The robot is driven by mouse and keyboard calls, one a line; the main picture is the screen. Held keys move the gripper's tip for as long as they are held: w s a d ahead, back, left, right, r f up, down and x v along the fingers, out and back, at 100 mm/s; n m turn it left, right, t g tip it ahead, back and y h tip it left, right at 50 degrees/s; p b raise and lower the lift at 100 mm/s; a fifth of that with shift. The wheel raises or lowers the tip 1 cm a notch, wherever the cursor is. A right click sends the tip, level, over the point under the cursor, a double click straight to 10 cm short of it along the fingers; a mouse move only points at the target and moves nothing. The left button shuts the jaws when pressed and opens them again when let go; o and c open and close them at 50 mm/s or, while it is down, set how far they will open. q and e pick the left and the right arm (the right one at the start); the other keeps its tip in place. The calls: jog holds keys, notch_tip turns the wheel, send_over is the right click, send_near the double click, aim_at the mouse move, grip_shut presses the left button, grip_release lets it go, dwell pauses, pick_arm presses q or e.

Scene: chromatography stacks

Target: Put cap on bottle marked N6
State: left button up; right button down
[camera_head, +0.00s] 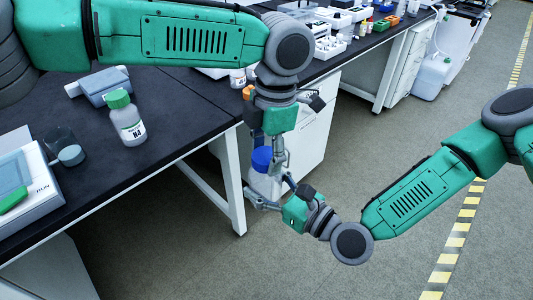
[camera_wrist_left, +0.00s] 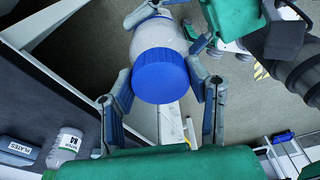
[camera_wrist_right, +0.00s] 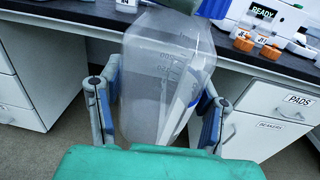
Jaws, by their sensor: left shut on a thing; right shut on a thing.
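A clear graduated bottle (camera_wrist_right: 165,85) stands upright in the grasp of my right gripper (camera_wrist_right: 158,100), whose fingers close on both its sides. In the head view the bottle (camera_head: 264,184) is held over the floor beyond the table edge. A blue cap (camera_wrist_left: 160,75) is at the bottle's mouth, between the fingers of my left gripper (camera_wrist_left: 167,88). The cap also shows in the head view (camera_head: 261,159). It looks in line with the bottle top, but I cannot tell whether it is seated or threaded. No N6 marking is readable on the held bottle.
A green-capped bottle (camera_head: 126,118) with a label stands on the dark table (camera_head: 180,105) at left. A glass beaker (camera_head: 64,147) and a grey-white device (camera_head: 40,205) are near it. Racks and small bottles crowd the back bench. Open floor (camera_head: 300,265) lies below the grippers.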

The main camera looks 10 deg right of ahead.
pick_arm(q)
jog(key=o, duration=1)
jog(key=shift+w+d, duration=0.1)
jog(key=shift+c, duration=0.2)
jog(key=shift+r, duration=2.25)
jog(key=shift+c, duration=0.4)
